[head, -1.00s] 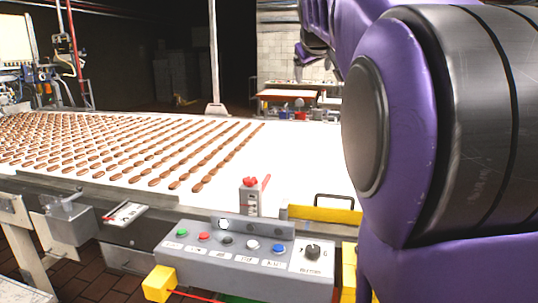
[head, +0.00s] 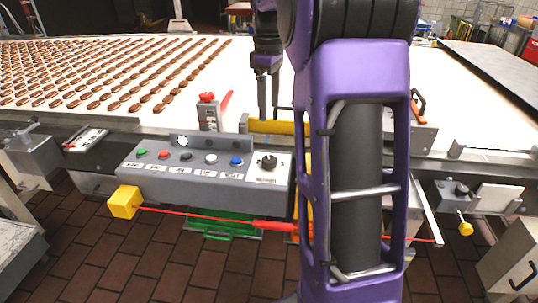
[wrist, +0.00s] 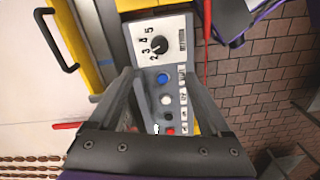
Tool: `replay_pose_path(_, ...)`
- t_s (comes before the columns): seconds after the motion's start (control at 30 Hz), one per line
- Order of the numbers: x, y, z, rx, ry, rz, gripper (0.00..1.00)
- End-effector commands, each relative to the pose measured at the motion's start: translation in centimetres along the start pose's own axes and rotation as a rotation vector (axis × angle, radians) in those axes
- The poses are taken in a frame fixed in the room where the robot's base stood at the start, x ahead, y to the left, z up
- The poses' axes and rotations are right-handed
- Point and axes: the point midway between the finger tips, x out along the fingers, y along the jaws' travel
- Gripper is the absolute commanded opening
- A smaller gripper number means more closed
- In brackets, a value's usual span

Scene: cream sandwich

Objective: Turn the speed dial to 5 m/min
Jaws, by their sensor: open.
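The speed dial (head: 268,161) is a black knob on a white plate at the right end of a grey control box (head: 130,162). In the wrist view the dial (wrist: 159,45) has numbers from 2 to 5 around it. A pale mark on the knob faces the lower-numbered side, but its exact setting is too small to tell. My gripper (head: 269,112) points down, open and empty, behind the box in the head view. In the wrist view my gripper (wrist: 158,76) has its fingers spread over the button row, apart from the dial.
Several coloured buttons, including a blue one (head: 236,161), line the box. A red-topped switch post (head: 208,110) and a yellow bar (head: 285,127) stand behind it. A red cord (head: 180,213) runs below. The white conveyor (head: 245,75) carries rows of brown pieces at left.

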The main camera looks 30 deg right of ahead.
Motion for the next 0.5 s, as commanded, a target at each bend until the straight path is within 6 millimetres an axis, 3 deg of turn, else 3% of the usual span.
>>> replay_pose_path(0.5,11.4,0.0,0.0,0.002,-0.002,-0.001,0.81)
